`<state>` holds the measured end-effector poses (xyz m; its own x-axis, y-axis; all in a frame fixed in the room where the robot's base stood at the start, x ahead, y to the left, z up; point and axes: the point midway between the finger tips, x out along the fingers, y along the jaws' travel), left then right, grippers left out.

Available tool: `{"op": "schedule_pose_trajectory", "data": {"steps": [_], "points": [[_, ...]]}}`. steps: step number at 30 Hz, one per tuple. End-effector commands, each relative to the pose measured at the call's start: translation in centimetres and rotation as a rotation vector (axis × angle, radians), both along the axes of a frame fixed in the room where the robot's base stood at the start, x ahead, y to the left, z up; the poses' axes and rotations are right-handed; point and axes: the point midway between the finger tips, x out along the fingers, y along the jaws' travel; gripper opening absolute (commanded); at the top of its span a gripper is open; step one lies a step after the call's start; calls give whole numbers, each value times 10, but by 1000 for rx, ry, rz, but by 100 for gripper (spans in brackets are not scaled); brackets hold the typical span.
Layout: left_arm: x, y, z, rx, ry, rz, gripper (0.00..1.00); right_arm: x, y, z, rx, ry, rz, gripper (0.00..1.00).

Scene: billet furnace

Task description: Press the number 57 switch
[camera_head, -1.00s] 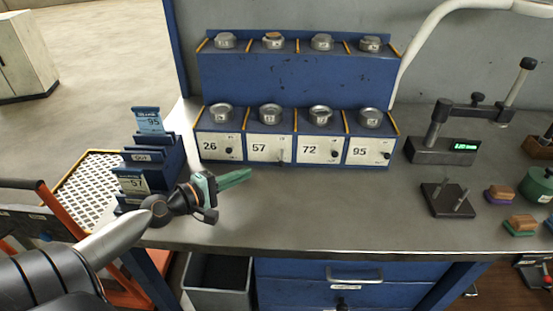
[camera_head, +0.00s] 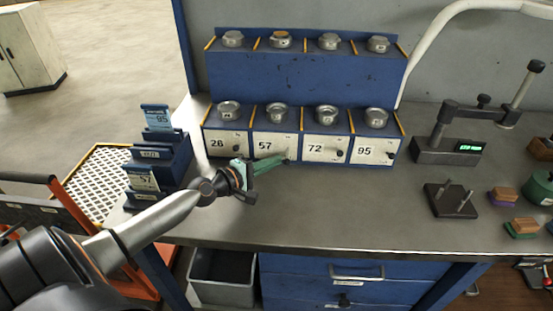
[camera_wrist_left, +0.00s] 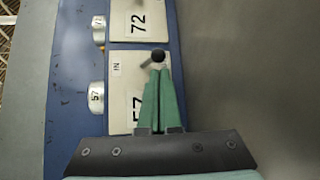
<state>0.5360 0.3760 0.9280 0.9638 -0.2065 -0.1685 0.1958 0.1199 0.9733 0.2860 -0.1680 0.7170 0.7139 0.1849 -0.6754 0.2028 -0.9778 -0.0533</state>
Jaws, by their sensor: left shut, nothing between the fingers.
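The number 57 panel (camera_head: 262,146) is the second from the left in the lower row of the blue rack. It also shows in the left wrist view (camera_wrist_left: 122,90), turned on its side. Its switch, a small lever with a black knob (camera_wrist_left: 158,56), shows just beyond my left fingertips. My left gripper (camera_head: 285,159) is shut and empty, with its green fingers reaching across the front of the panel. In the left wrist view the fingertips (camera_wrist_left: 159,68) are at the knob; I cannot tell whether they touch it. My right gripper is not in view.
Panels 26 (camera_head: 222,143), 72 (camera_head: 323,149) and 95 (camera_head: 372,150) sit in the same row, with metal cups above. A card holder (camera_head: 172,160) stands left of the rack. The bench (camera_head: 340,215) in front is clear.

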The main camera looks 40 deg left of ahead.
Motion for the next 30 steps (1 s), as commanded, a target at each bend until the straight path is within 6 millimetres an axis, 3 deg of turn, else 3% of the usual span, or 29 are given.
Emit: {"op": "schedule_pose_trajectory", "data": {"steps": [8, 30], "points": [[14, -3, -2, 0, 0, -1, 0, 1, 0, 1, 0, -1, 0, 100], [13, -4, 0, -1, 1, -1, 0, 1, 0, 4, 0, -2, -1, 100]]}}
